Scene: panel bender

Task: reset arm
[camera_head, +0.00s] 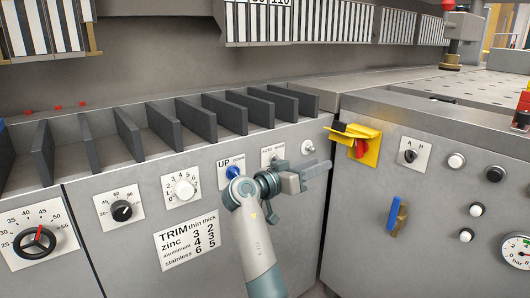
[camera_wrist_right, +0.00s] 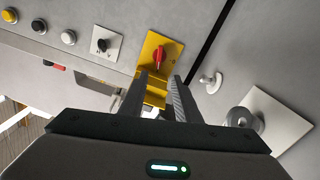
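My right arm reaches up from the bottom centre of the head view, and its gripper (camera_head: 305,172) is in front of the machine panel near the up/down and auto/manual switches. In the right wrist view the two dark fingers of the right gripper (camera_wrist_right: 164,95) stand apart with nothing between them. Past the fingertips is the yellow plate with the red rotary switch (camera_wrist_right: 160,56); in the head view this red switch (camera_head: 361,148) is to the right of the gripper, apart from it. My left gripper does not show.
The grey control panel carries several knobs, including a black one with a red pointer (camera_head: 36,241). A small toggle (camera_head: 308,147) is just above the right gripper. A blue-handled valve (camera_head: 394,214) and a pressure gauge (camera_head: 517,251) are to the right. Dark dividers (camera_head: 195,119) stand in the tray above.

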